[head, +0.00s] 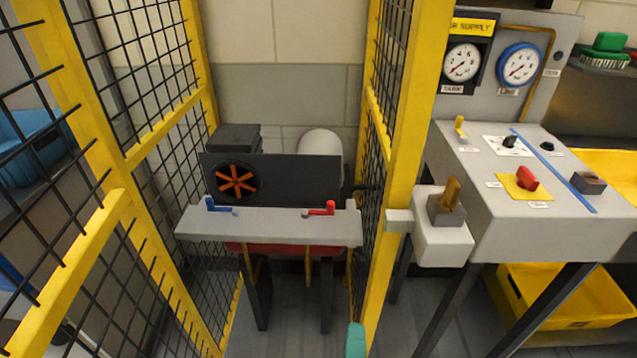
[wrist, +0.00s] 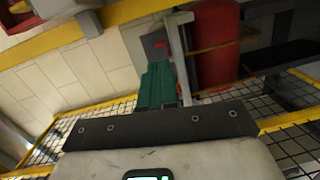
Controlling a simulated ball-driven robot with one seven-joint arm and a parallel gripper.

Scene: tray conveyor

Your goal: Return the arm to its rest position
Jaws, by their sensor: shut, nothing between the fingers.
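My gripper (wrist: 158,84) shows in the wrist view as teal fingers beyond a dark plate with screws. The fingers are together, with nothing between them. In the head view a small teal tip (head: 355,340) shows at the bottom edge, in front of the yellow cage post; the rest of the arm is out of that view. The fingers appear to be in free air, apart from the bench and cage.
A yellow mesh cage (head: 130,150) encloses a grey shelf (head: 270,226) with blue (head: 215,205) and red (head: 322,209) valve handles. A control bench (head: 480,210) with gauges stands right. A yellow crate (head: 570,295) lies beneath it. A red cylinder (wrist: 216,45) shows in the wrist view.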

